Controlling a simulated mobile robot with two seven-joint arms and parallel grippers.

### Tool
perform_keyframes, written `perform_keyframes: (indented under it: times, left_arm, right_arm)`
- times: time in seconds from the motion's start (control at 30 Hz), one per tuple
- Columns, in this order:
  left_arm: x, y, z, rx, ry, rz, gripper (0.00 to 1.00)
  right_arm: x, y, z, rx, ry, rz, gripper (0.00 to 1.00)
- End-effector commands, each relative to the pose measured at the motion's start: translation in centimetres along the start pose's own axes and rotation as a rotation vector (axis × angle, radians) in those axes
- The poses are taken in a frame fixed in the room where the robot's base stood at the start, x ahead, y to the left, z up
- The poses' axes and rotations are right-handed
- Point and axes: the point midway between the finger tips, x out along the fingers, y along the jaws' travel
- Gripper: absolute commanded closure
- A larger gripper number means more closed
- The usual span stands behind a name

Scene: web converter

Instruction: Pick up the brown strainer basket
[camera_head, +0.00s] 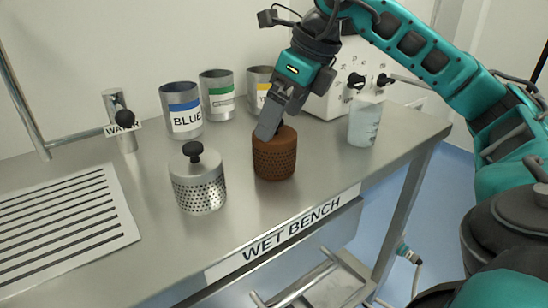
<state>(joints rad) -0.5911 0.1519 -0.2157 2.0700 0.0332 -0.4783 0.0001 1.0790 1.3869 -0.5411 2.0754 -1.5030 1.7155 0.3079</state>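The brown strainer basket (274,158), a perforated cylinder, stands upright on the steel wet bench near its middle. My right gripper (268,131) comes down from above, with its fingertips at the top of the brown basket. The fingers cover the place where a knob would be, and I cannot tell whether they are closed on anything. The basket appears to rest on the bench. A similar silver strainer basket (198,186) with a black knob stands to its left. My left gripper is not in view.
Cups labelled blue (181,119), green (217,105) and yellow (259,79) stand behind. A translucent beaker (364,125) stands right, before a white machine (334,97). A water tap (124,121) and slotted drain (68,232) are left. The bench's front edge (285,234) is close.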

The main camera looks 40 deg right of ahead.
Motion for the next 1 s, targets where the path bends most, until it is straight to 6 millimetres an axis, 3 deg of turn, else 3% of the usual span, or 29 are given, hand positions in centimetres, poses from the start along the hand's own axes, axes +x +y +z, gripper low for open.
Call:
perform_keyframes:
  times: [0.27, 0.5, 0.77, 1.0]
  left_arm:
    - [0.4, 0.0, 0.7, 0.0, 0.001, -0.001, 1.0]
    - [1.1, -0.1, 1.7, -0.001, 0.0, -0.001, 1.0]
    - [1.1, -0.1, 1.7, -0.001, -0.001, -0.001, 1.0]
    - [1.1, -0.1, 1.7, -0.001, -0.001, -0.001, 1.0]
  right_arm:
    - [2.0, 0.2, -0.2, -0.001, 0.001, 0.001, 0.0]
    - [5.6, 0.5, -0.5, -0.001, 0.001, 0.001, 0.0]
    - [6.0, 0.5, -0.3, 0.0, -0.001, 0.001, 0.0]
    - [6.0, 0.5, -0.3, 0.0, 0.0, 0.0, 0.21]
